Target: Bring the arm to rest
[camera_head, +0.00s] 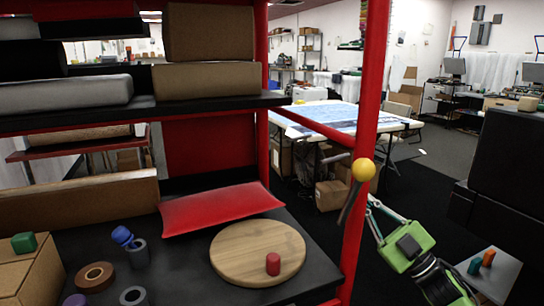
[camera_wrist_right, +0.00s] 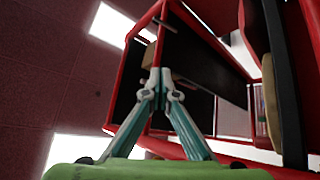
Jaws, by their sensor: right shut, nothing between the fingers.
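My right arm comes in at the lower right of the head view. Its green gripper (camera_head: 371,203) points up and left, beside the red upright post of the shelf rack (camera_head: 366,100). In the right wrist view the two fingers of this gripper (camera_wrist_right: 160,78) meet at the tips, shut and empty. They point upward, with the red rack frame behind them. I cannot tell from the head view whether the fingers touch the post. My left gripper is not in view.
The dark shelf holds a red cushion (camera_head: 220,208), a round wooden board (camera_head: 232,263) with a red cylinder (camera_head: 273,264), and several small parts. A yellow ball (camera_head: 363,169) shows at the post. A grey surface (camera_head: 500,275) with small blocks lies right of my arm.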

